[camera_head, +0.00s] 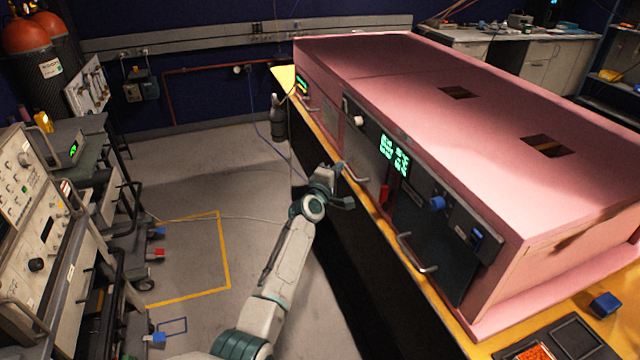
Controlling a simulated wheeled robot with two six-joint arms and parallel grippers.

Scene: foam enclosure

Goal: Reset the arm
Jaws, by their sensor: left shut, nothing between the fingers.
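My left arm comes in from the bottom of the view and reaches up and forward. My left gripper (346,190) is at its end, beside the front of the pink foam enclosure (400,75). It is shut and empty, close to a metal handle (354,172) on the enclosure's dark front panel. I cannot tell whether it touches the handle. My right gripper is not in view.
The enclosure stands on a yellow-edged bench (455,335). A second handle (418,254) sticks out nearer me. A dark tray (570,340) and a blue block (605,304) lie at the lower right. Instrument carts (60,240) stand left. Grey floor (190,190) between is open.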

